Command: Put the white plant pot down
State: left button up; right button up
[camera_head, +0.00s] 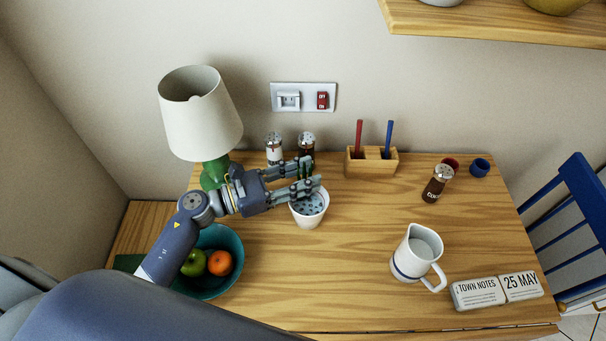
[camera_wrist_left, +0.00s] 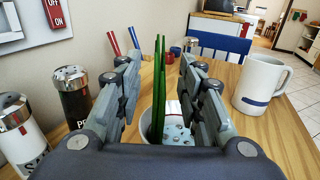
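The white plant pot (camera_head: 309,219) stands upright on the wooden table, with pale pebbles in it and thin green stems. My left gripper (camera_head: 312,171) reaches in from the left just above the pot's rim. Its two fingers are spread, one on each side of the stems. In the left wrist view the green stems (camera_wrist_left: 159,90) rise between the fingers with a gap on both sides. The pot (camera_wrist_left: 146,124) shows below and beyond them, partly hidden by the fingers. My right gripper is not in view.
Salt (camera_head: 274,150) and pepper (camera_head: 306,143) shakers stand close behind the gripper. A lamp (camera_head: 201,115) and a teal fruit bowl (camera_head: 233,274) are left. A wooden pen holder (camera_head: 371,165), a jug (camera_head: 408,262) and a calendar block (camera_head: 496,290) are right. Table between pot and jug is clear.

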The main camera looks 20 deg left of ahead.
pick_arm(q)
jog(key=shift+r, duration=0.1)
jog(key=b+v, duration=0.3)
jog(key=v, duration=0.9)
jog(key=shift+s+d, duration=0.1)
